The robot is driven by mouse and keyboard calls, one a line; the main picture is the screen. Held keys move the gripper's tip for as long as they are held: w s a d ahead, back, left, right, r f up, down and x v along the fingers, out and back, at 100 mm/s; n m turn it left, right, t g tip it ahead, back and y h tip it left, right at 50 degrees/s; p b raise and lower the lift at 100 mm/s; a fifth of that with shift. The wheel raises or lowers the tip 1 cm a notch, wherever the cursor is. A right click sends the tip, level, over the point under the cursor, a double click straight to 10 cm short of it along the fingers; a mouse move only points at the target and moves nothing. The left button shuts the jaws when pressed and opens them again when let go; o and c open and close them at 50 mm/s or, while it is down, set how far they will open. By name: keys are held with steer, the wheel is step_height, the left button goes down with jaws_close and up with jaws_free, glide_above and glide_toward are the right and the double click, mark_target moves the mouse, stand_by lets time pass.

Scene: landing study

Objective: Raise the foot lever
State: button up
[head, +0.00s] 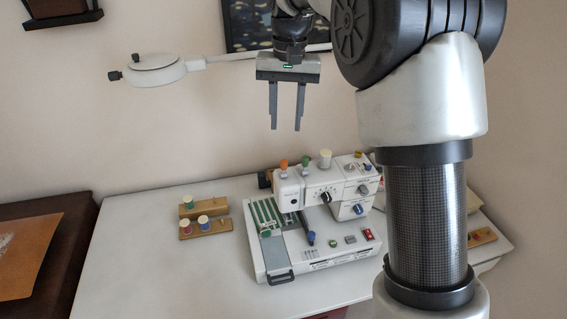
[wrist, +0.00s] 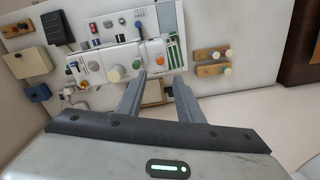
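A white sewing machine (head: 325,262) stands on the white table, with coloured knobs and dials on its head and a striped green plate on its bed. My gripper (head: 286,127) is open and empty, pointing down well above the machine. In the wrist view, the machine (wrist: 112,62) lies beyond my open fingers (wrist: 159,77), which touch nothing.
Wooden spool holders (head: 206,229) stand left of the machine. A lamp (head: 154,70) reaches out from the wall behind. A brown desk (head: 62,235) is at the left. The table's left front (head: 170,285) is clear.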

mark_target(284, 160)
steer(key=f, duration=1)
steer(key=f+b, duration=0.1)
steer(key=f, duration=0.4)
steer(key=shift+a, duration=0.25)
